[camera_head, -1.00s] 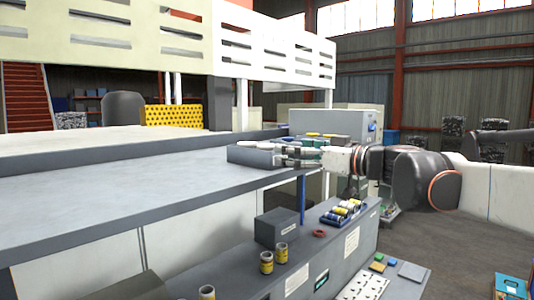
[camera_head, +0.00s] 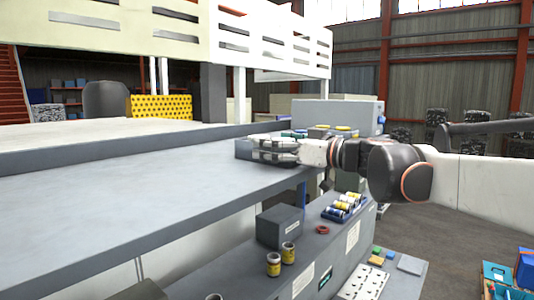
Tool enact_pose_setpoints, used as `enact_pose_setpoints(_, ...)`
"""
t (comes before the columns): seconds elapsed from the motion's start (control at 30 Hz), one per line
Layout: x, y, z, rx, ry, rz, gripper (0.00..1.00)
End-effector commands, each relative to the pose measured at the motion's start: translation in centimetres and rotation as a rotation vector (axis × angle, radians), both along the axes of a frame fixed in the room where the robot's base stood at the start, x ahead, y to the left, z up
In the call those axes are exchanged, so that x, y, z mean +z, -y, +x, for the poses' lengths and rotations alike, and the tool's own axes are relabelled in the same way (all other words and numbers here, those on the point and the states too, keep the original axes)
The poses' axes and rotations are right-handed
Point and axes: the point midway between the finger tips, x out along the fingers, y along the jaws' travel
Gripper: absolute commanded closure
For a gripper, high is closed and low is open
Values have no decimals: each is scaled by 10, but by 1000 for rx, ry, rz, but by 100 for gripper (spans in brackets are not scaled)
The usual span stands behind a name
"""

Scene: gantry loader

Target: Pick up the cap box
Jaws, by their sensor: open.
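A small grey box (camera_head: 241,149), which I take to be the cap box, sits near the right end of the long grey shelf (camera_head: 130,190). My gripper (camera_head: 257,150) is open and reaches in from the right, level with the box. Its fingers overlap the right part of the box and hide much of it. I cannot tell whether they touch it. The box rests on the shelf.
On the lower bench stand a dark labelled box (camera_head: 280,226), two yellow-banded cans (camera_head: 274,264), a red ring (camera_head: 322,230) and a tray of cans (camera_head: 344,207). A pale slotted panel (camera_head: 150,30) hangs above the shelf. The shelf left of the box is clear.

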Motion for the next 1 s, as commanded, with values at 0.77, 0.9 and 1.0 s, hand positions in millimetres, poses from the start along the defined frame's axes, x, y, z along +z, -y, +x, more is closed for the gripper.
enact_pose_setpoints(0.77,4,0,0,0,0,0,69)
enact_pose_setpoints(0.9,14,0,0,0,0,0,69)
enact_pose_setpoints(1.0,29,0,0,0,0,0,69)
